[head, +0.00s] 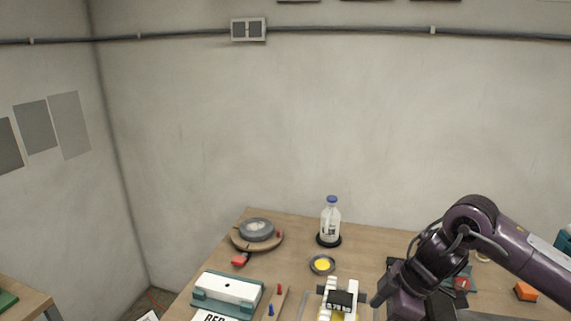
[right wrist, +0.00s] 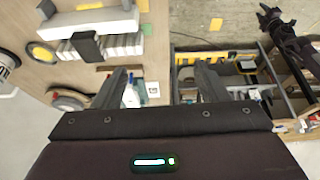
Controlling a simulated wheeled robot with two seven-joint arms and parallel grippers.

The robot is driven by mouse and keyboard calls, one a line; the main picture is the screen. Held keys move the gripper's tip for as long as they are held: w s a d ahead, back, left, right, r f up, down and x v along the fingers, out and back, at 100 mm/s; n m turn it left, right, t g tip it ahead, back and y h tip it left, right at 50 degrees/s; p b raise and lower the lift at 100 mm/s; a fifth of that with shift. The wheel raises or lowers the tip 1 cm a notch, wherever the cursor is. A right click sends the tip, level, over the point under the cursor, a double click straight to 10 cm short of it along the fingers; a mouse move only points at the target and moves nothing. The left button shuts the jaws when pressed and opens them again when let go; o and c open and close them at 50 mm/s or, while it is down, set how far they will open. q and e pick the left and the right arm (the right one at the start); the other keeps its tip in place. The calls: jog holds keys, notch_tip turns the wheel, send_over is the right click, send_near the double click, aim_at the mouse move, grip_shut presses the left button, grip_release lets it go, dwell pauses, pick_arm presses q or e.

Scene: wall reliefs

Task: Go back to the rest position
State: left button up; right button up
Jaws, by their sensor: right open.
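My right arm comes in from the right in the head view, bent over the table's right part. Its gripper (right wrist: 163,82) is open in the right wrist view, with its two dark fingers apart and nothing between them. The wrist is tilted, and the fingers point across the table's edge. A dark arm end at the upper right of the right wrist view looks like my left gripper (right wrist: 268,17); it is too small to tell its jaws. The left arm does not show in the head view.
The wooden table (head: 375,245) holds a blue-capped bottle (head: 330,222), a yellow-filled dish (head: 322,265), a round grey piece (head: 257,229) on a board, a white-and-teal block (head: 228,290) and an orange block (head: 526,292). Open drawers (right wrist: 222,92) lie beyond the table's edge.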

jog(key=s+a+f+t+y, duration=0.2)
jog(key=a+t+y, duration=0.3)
jog(key=a, duration=1.6)
jog(key=s+d+f+m+g+h, duration=0.2)
jog(key=s+d+f+m+h, duration=0.3)
jog(key=s+d+m, duration=0.45)
jog(key=s+d+f+m+g+h, duration=0.1)
jog(key=s+d+f+m+h, duration=0.5)
jog(key=d, duration=0.6)
notch_tip(320, 180, down, 28)
jog(key=s+n+g+y+b, duration=0.1)
jog(key=s+n+y+b, duration=0.1)
jog(key=n, duration=0.1)
pick_arm(q)
notch_tip(320, 180, down, 4)
jog(key=shift+r+b, duration=0.1)
jog(key=shift+b, duration=0.75)
pick_arm(e)
jog(key=s+d+f, duration=0.2)
jog(key=s+f, duration=0.8)
jog(key=f, duration=0.1)
jog(key=s+d+f+g, duration=0.1)
jog(key=s+f, duration=0.9)
jog(key=f, duration=0.1)
jog(key=shift+s+d+f, duration=0.2)
jog(key=shift+s+d, duration=0.15)
